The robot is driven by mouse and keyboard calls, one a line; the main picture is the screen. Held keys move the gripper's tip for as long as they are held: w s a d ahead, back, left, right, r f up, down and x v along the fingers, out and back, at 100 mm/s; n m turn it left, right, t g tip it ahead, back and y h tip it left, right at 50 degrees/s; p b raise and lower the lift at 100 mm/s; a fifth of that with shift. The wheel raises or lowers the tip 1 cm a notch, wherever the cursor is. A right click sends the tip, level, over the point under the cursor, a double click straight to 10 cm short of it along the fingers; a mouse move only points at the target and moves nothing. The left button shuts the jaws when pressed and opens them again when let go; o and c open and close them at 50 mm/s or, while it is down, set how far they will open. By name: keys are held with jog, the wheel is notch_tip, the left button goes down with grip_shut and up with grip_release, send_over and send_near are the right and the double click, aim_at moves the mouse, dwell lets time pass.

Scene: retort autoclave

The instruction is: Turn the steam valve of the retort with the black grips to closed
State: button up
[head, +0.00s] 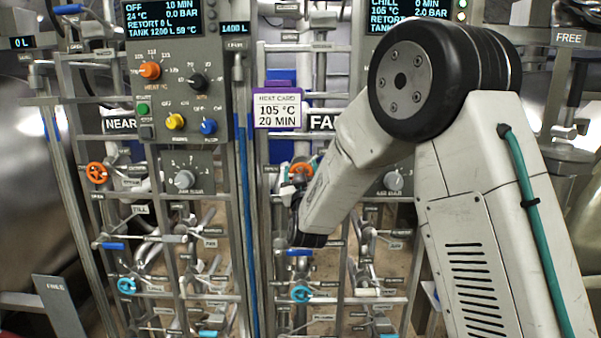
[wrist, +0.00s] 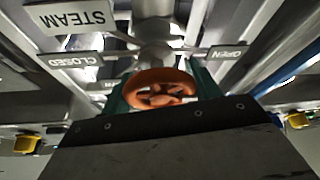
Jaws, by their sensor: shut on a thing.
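An orange steam valve handwheel (head: 302,168) is on the pipes under the FAR sign, partly hidden by my gripper (head: 291,182) in the head view. In the wrist view the handwheel (wrist: 160,90) sits between the teal fingers of my gripper (wrist: 161,84), which is shut on it. A STEAM plate (wrist: 76,15) is at the upper left. A CLOSED plate (wrist: 75,60) is left of the wheel and an OPEN plate (wrist: 228,52) is right of it. I cannot tell where the valve points between them. Black grips are not clear in either view.
A second orange handwheel (head: 97,173) is at left under the NEAR sign (head: 120,125). Teal handwheels (head: 127,286) and blue-handled levers sit lower on both pipe sets. A white-and-purple heat card (head: 277,110) hangs between the control panels. Pipes and posts crowd the gripper.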

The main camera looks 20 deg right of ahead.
jog(key=m+h, duration=0.2)
jog(key=m, duration=0.1)
jog(key=m+g+h, duration=0.1)
jog(key=m, duration=0.3)
jog(key=shift+h, duration=0.4)
jog(key=m+g+h, duration=0.1)
jog(key=m, duration=0.2)
jog(key=m+g+h, duration=0.1)
jog(key=m, duration=0.3)
jog(key=shift+d, duration=0.2)
jog(key=shift+f+m+g+y, duration=0.25)
jog(key=shift+m+g+y, duration=0.7)
jog(key=shift+m, duration=3.05)
jog(key=shift+f+m+g+y, duration=0.2)
jog(key=shift+m+g+y, duration=0.8)
jog(key=shift+m, duration=3)
jog(key=shift+f+m+g+y, duration=0.25)
jog(key=shift+m+g+y, duration=0.7)
jog(key=shift+m, duration=3.05)
jog(key=shift+g+h, duration=0.3)
